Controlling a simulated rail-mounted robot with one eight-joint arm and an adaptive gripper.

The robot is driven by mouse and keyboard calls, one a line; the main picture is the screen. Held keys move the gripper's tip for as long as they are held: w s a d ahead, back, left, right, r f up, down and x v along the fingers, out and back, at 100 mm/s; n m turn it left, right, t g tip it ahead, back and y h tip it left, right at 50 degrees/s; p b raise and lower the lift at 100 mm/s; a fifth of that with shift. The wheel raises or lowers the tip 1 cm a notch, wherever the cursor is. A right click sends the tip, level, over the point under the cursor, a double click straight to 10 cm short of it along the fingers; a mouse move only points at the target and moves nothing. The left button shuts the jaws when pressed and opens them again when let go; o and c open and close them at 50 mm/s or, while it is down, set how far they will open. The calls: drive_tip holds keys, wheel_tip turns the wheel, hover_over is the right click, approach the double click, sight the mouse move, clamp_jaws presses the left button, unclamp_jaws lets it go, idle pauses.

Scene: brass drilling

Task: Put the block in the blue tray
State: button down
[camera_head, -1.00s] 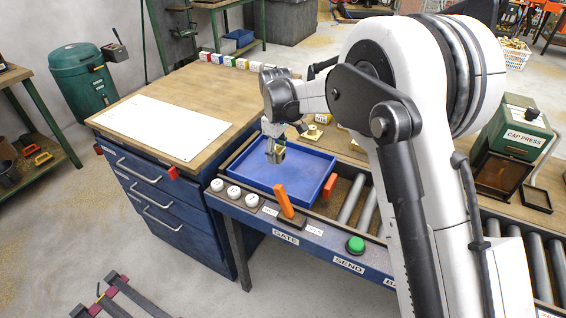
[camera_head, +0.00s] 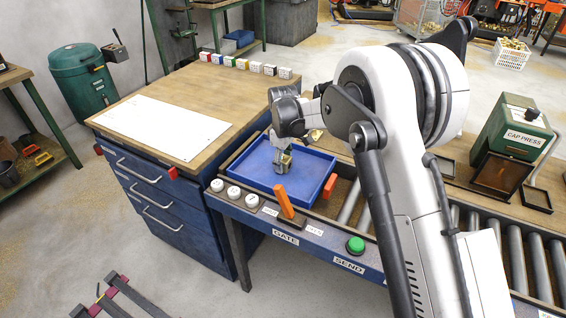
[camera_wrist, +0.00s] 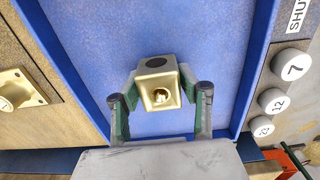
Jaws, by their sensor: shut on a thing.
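The brass block (camera_wrist: 158,84) has a dark round spot on one face and a hole in another. My gripper (camera_wrist: 160,108) is shut on it, with a green-padded finger on each side. The block (camera_head: 283,160) shows there only as a small piece between the fingers. The tray's blue floor (camera_wrist: 100,40) lies behind the block in the wrist view. I cannot tell whether the block touches the floor.
An orange lever (camera_head: 284,202) and a red-orange piece (camera_head: 330,187) stand by the tray's front and right. Numbered white knobs (camera_head: 233,192) and a green button (camera_head: 355,245) line the front edge. A brass part (camera_wrist: 14,92) lies outside the tray. Rollers (camera_head: 350,205) run right.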

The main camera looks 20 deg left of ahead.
sight(283, 158)
drive_tip(key=shift+f, duration=0.15)
drive_tip(key=c, duration=1.2)
unclamp_jaws()
drive_tip(key=shift+o, duration=0.2)
wheel_tip(283, 158, up, 12)
drive_tip(key=shift+r, duration=0.2)
